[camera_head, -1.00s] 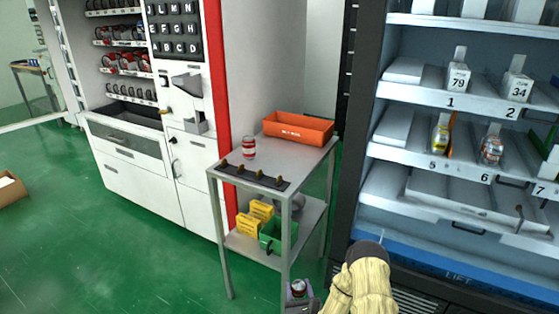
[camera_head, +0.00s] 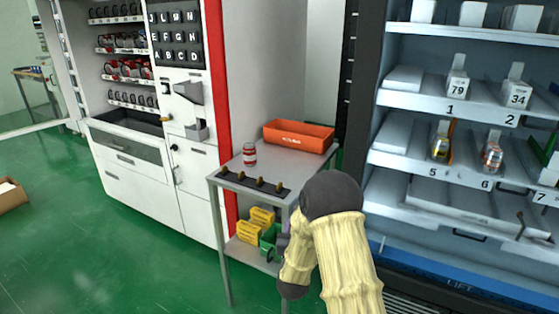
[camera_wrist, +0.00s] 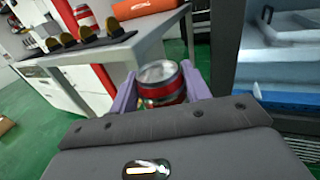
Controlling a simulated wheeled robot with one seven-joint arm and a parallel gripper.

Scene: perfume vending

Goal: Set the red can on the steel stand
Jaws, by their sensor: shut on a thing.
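The red can (camera_wrist: 165,90) with a silver top sits between the purple fingers of my gripper (camera_wrist: 159,76) in the wrist view, which are shut on it. The steel stand (camera_head: 292,166) is a grey table with a lower shelf; its top edge lies ahead of the held can in the wrist view (camera_wrist: 150,38), and the can looks apart from it. In the head view my arm covers most of the gripper and the held can. A second red-and-white can (camera_head: 249,155) stands upright on the stand's top; part of it also shows in the wrist view (camera_wrist: 85,17).
On the stand are an orange bin (camera_head: 298,136) at the back and a dark strip with several brass pegs (camera_head: 258,183) along the front. Yellow boxes (camera_head: 247,231) and a green bin (camera_head: 268,238) are on the lower shelf. A lit display cabinet (camera_head: 420,160) stands close on the right.

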